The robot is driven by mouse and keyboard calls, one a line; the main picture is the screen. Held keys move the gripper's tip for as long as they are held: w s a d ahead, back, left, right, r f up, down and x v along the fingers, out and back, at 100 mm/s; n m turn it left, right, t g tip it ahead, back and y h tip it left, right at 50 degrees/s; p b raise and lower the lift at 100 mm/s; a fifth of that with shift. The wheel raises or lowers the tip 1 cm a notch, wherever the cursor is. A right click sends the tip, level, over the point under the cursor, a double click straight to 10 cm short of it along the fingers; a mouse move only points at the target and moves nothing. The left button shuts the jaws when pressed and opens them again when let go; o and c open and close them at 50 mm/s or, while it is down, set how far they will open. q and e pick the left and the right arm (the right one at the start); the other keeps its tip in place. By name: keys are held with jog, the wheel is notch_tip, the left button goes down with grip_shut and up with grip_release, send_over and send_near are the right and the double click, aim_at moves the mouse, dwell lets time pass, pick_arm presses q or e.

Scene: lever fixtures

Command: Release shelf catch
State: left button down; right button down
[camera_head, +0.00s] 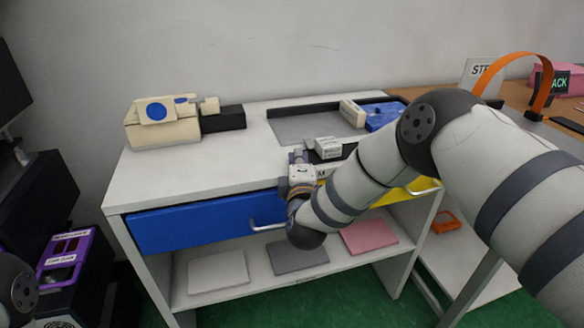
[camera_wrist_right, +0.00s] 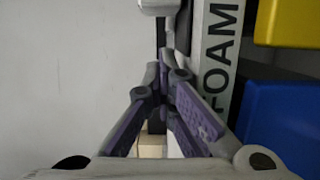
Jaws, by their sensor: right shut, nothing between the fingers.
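A white-grey block on a dark base (camera_head: 325,149), which may be the shelf catch, sits near the front edge of the white bench top (camera_head: 190,172). In the right wrist view a pale rounded part (camera_wrist_right: 158,7) with a thin stem shows at the top, beyond the fingertips. My right gripper (camera_head: 298,156) is at the bench's front edge, just left of the block; its fingers (camera_wrist_right: 165,72) are shut and empty. I cannot tell whether the tips touch the stem. My right wrist hides part of the front edge. My left gripper is out of view.
Below are a blue drawer (camera_head: 190,229), a yellow drawer (camera_head: 400,192) and an open shelf with several flat pads. A cream box (camera_head: 160,122) stands back left. A recessed grey tray (camera_head: 300,127) lies behind the block. The bench's left front is clear.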

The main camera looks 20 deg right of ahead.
aim_at(331, 151)
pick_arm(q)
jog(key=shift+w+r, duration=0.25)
pick_arm(e)
jog(key=shift+d+r, duration=0.25)
jog(key=shift+d, duration=0.95)
jog(key=d+p, duration=0.1)
jog(key=d, duration=0.4)
jog(key=shift+w+d, duration=0.15)
jog(key=shift+d, duration=0.15)
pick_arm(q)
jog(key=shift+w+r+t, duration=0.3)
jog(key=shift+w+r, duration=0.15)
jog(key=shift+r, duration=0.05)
